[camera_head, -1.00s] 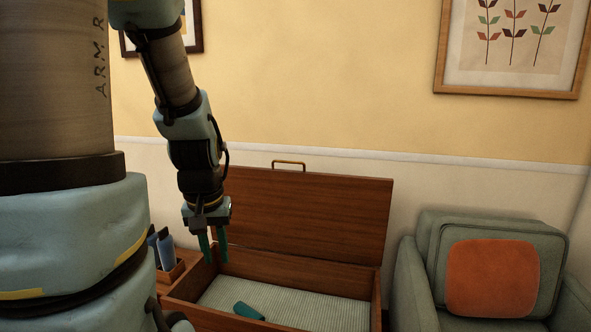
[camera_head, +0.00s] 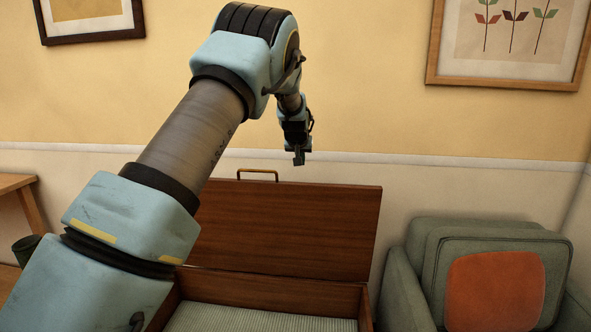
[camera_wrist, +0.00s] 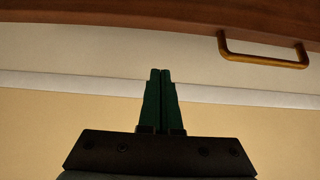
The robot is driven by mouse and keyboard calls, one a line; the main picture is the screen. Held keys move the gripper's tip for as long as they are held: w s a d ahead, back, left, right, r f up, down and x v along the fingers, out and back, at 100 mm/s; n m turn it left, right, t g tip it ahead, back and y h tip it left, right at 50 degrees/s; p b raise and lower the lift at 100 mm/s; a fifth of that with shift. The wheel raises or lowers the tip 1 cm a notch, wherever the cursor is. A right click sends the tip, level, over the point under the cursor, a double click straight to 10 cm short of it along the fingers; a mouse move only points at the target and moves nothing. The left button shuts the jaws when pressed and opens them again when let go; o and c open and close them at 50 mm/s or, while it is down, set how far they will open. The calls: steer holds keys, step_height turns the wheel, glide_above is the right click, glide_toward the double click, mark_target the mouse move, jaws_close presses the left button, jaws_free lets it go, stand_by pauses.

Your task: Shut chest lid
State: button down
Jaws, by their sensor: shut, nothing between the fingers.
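The wooden chest (camera_head: 365,308) stands against the wall with its lid (camera_head: 300,225) raised, leaning back upright. A brass handle (camera_head: 258,173) sits on the lid's top edge; it also shows in the wrist view (camera_wrist: 262,60), to the right of my fingers. My gripper (camera_head: 299,160) is above the lid's top edge, right of the handle, apart from both. In the wrist view my gripper (camera_wrist: 160,75) has its green fingers together and empty, with the lid's edge (camera_wrist: 130,15) beyond the tips. The striped chest floor (camera_head: 250,318) shows partly; my arm covers the chest's left side.
A green armchair (camera_head: 400,300) with an orange cushion (camera_head: 497,292) stands right of the chest. A wooden table (camera_head: 15,183) and a dark bin (camera_head: 27,248) are at the left. Framed pictures hang on the yellow wall (camera_head: 370,60) behind.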

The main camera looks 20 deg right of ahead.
steer(key=w+f+p, duration=0.1)
steer(key=f, duration=0.1)
steer(key=f+p, duration=0.2)
steer(key=w+d+f+p, duration=0.1)
steer(key=f, duration=0.2)
steer(key=shift+w+d+p, duration=0.1)
steer(key=shift+w+p, duration=0.25)
steer(key=shift+s+f, duration=0.15)
steer(key=shift+s, duration=0.15)
stand_by(0.4)
